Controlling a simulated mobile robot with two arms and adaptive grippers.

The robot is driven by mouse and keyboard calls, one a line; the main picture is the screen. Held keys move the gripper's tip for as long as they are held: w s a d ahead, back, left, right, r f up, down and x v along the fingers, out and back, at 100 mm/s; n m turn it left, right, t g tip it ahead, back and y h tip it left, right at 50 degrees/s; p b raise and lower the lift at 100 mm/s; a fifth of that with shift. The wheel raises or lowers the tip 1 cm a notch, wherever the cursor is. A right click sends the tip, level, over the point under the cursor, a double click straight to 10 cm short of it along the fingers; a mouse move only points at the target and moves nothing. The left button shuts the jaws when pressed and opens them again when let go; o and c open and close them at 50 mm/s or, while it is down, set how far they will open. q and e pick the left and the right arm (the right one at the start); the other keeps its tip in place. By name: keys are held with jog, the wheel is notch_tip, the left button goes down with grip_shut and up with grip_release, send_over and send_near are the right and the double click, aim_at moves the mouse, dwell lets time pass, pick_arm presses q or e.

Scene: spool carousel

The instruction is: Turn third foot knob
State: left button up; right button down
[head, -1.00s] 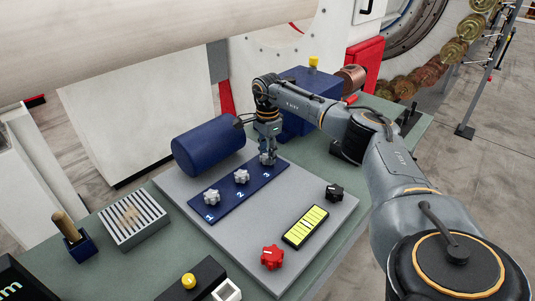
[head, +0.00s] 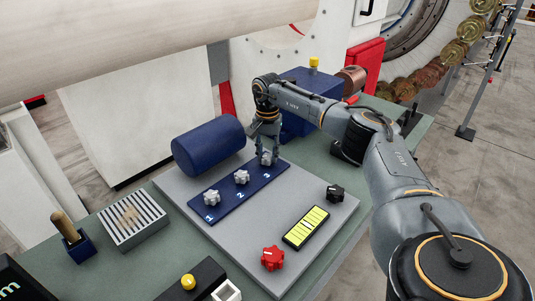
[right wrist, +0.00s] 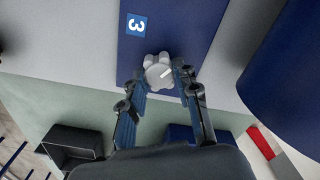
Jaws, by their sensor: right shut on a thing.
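The third foot knob (head: 266,159) is a small pale grey lobed knob above the number 3, at the far end of a blue strip (head: 225,197). My right gripper (head: 267,150) points down over it and is shut on it. In the right wrist view the knob (right wrist: 157,75) sits between the fingertips (right wrist: 158,85), with a white mark on its top, beside the printed 3. Two like knobs, the second (head: 242,177) and the first (head: 212,198), stand free on the strip. My left gripper is not in view.
A blue cylinder (head: 208,145) lies just left of the strip, and a blue box (head: 300,125) stands behind my gripper. The grey plate (head: 260,222) also bears a red knob (head: 272,258), a black knob (head: 334,193) and a yellow gauge (head: 305,227).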

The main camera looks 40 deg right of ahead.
aim_at(267, 155)
dwell(0.3)
jog(key=c, duration=1)
grip_release()
jog(key=shift+r, duration=0.3)
notch_tip(267, 155, up, 12)
jog(key=shift+f, duration=0.25)
